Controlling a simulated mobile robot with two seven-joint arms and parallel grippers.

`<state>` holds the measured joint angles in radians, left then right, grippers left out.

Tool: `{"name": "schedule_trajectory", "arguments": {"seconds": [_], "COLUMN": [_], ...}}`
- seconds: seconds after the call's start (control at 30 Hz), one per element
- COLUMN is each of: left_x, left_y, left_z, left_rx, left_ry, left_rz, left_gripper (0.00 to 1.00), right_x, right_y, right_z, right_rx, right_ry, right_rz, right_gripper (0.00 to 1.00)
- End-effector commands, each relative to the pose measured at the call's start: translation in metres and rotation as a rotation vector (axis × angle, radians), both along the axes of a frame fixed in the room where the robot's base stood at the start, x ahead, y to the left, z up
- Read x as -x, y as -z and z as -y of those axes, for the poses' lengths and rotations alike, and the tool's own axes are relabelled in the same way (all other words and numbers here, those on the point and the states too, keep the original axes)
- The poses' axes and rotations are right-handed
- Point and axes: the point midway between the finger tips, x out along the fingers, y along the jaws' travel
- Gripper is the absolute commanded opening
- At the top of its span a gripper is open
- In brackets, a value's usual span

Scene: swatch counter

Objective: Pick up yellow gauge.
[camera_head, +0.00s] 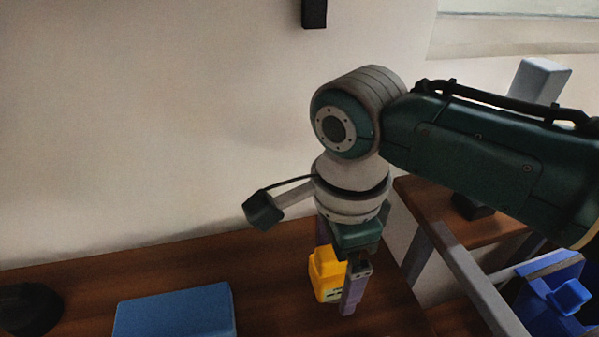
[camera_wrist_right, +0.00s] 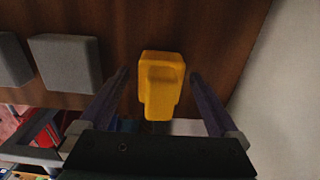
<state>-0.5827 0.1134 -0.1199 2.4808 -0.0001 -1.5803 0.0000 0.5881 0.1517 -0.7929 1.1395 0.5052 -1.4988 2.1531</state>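The yellow gauge (camera_head: 326,276) is a small blocky yellow piece with a narrower top, at the brown counter beside the blue block. My right gripper (camera_head: 342,280) points down over it, with one finger on the near side and the other partly hidden behind it. In the right wrist view the gauge (camera_wrist_right: 161,82) lies between the two spread fingers of my right gripper (camera_wrist_right: 158,74), with a gap visible on each side. The gripper is open and does not visibly touch it. My left gripper is not in view.
A flat blue block (camera_head: 175,314) lies left of the gauge on the counter (camera_head: 75,275). A dark round object (camera_head: 28,308) is at the far left. A blue bin (camera_head: 560,295) stands at right. Grey blocks (camera_wrist_right: 66,63) show in the wrist view. A wall (camera_head: 150,130) rises behind.

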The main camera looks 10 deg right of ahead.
Motion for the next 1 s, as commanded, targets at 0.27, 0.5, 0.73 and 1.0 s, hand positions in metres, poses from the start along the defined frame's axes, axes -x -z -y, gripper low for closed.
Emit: {"name": "schedule_trajectory", "arguments": {"seconds": [0.27, 0.5, 0.73, 1.0], "left_x": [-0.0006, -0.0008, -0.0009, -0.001], "left_y": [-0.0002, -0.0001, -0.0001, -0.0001], "left_z": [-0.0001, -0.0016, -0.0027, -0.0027], "left_rx": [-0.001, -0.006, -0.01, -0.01], "left_ry": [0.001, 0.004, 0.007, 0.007], "left_rz": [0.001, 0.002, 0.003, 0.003], "left_gripper": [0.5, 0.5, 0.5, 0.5], "right_x": [0.0001, 0.0002, 0.0002, 0.0], "right_y": [-0.0002, -0.0002, -0.0002, -0.0004], "right_z": [-0.0001, 0.0, 0.0, -0.0001], "right_rx": [0.0, 0.0, 0.0, 0.0], "right_ry": [0.0, 0.0, 0.0, 0.0], "right_rz": [0.0, 0.0, -0.001, 0.0], "right_gripper": [0.65, 0.38, 0.12, 0.0]}}
